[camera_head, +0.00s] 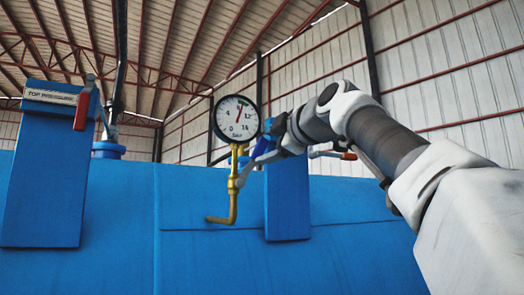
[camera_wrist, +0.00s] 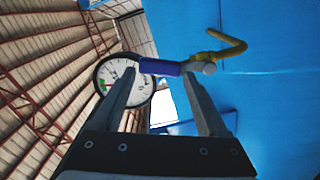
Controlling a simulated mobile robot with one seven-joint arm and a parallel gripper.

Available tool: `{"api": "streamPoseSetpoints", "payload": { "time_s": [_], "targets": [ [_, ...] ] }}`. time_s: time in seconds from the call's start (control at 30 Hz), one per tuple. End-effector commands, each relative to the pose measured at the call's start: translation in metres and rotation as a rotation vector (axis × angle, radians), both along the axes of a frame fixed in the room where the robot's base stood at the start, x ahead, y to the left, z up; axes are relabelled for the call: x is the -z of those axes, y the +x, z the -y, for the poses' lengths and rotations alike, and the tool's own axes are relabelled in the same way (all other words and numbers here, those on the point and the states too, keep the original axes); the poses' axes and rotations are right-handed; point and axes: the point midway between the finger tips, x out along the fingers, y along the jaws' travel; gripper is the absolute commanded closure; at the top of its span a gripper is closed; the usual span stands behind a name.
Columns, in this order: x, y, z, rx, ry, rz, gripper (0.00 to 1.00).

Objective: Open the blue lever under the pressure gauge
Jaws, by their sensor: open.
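The blue lever (camera_wrist: 160,67) shows in the wrist view, lying across the space at the tips of my gripper (camera_wrist: 160,80). The gripper is open, one finger on each side; I cannot tell whether either finger touches the lever. The lever joins a silver valve nut (camera_wrist: 208,68) on a yellow pipe (camera_wrist: 230,46). In the head view my gripper (camera_head: 256,155) is just right of the yellow pipe (camera_head: 233,190), below and beside the pressure gauge (camera_head: 236,118). The lever is hard to make out there. The gauge (camera_wrist: 124,80) is partly behind a finger in the wrist view.
A large blue vessel (camera_head: 120,200) fills the lower head view. A blue post (camera_head: 45,170) with a label and a red-handled lever (camera_head: 82,108) stands at left. Another blue post (camera_head: 287,200) is behind my gripper, with a red-tipped handle (camera_head: 347,156) nearby.

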Motion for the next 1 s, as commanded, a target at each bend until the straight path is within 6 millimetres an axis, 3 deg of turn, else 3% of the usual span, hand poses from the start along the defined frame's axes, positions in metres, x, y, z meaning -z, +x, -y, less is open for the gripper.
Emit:
{"api": "streamPoseSetpoints", "payload": {
  "time_s": [0.03,0.17,0.4,0.7,1.0],
  "targets": [
    [0.000,0.000,0.001,0.000,0.015,-0.009,0.34],
    [0.006,0.002,0.005,-0.010,0.140,-0.084,0.57],
    [0.025,0.005,0.020,-0.034,0.641,-0.371,1.00],
    [0.043,-0.001,0.045,-0.041,1.413,-0.787,1.00],
    [0.045,-0.015,0.078,-0.064,2.205,-1.191,1.00]
  ]
}}
